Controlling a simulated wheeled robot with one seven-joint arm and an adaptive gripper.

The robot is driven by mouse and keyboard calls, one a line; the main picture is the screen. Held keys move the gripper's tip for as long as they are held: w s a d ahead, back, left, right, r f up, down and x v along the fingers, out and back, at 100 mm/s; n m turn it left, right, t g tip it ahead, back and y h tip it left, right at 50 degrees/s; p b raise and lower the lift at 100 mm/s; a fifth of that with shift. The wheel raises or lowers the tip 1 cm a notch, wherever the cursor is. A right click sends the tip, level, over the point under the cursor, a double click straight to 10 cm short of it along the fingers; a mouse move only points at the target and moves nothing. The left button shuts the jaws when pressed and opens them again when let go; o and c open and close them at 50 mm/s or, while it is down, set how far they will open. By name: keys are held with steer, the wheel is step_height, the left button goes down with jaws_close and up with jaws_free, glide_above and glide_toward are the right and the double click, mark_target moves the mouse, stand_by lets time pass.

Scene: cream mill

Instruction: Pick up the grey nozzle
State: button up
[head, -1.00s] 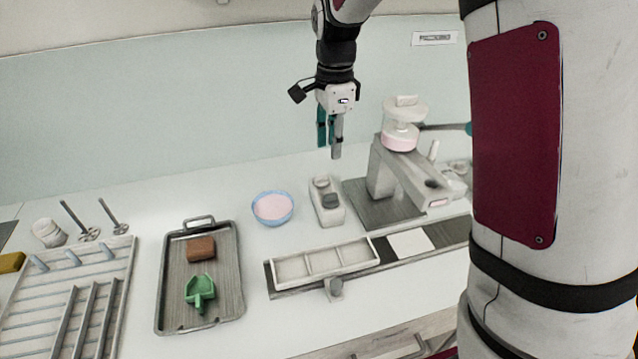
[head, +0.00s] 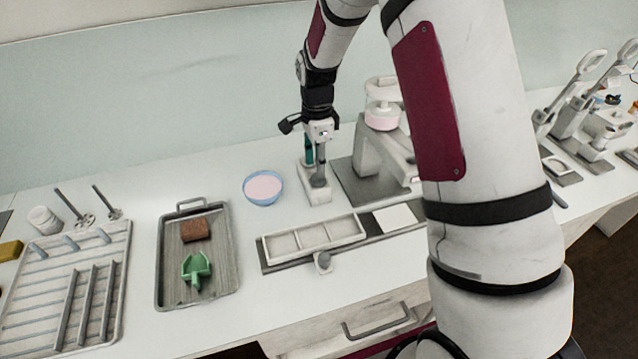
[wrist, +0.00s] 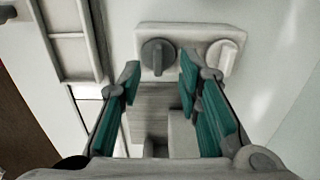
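The grey nozzle (wrist: 158,57) is a dark grey round piece with a raised ridge, seated in a white holder (wrist: 186,29). It shows in the wrist view between my two fingertips. A white nozzle (wrist: 221,58) sits beside it, to the right. My gripper (wrist: 159,76) is open, with one teal-padded finger on each side of the grey nozzle; I cannot tell if either touches it. In the head view my gripper (head: 315,162) is down at the holder (head: 314,196) and hides part of it. The grey nozzle (head: 319,182) shows just below the fingers.
A blue-rimmed bowl of pink cream (head: 263,188) stands left of the holder. The mill (head: 368,160) with its grey base is close on the right. A three-section white tray (head: 313,238) lies in front. A metal tray (head: 228,270) holds a brown block and green scoop.

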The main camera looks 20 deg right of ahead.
steer(key=shift+s+f+p, duration=0.1)
steer(key=shift+f+p, duration=0.2)
steer(key=shift+f, duration=1.35)
jaws_close()
steer(key=shift+r, duration=0.15)
step_height(320, 180, up, 10)
steer(key=b, duration=0.2)
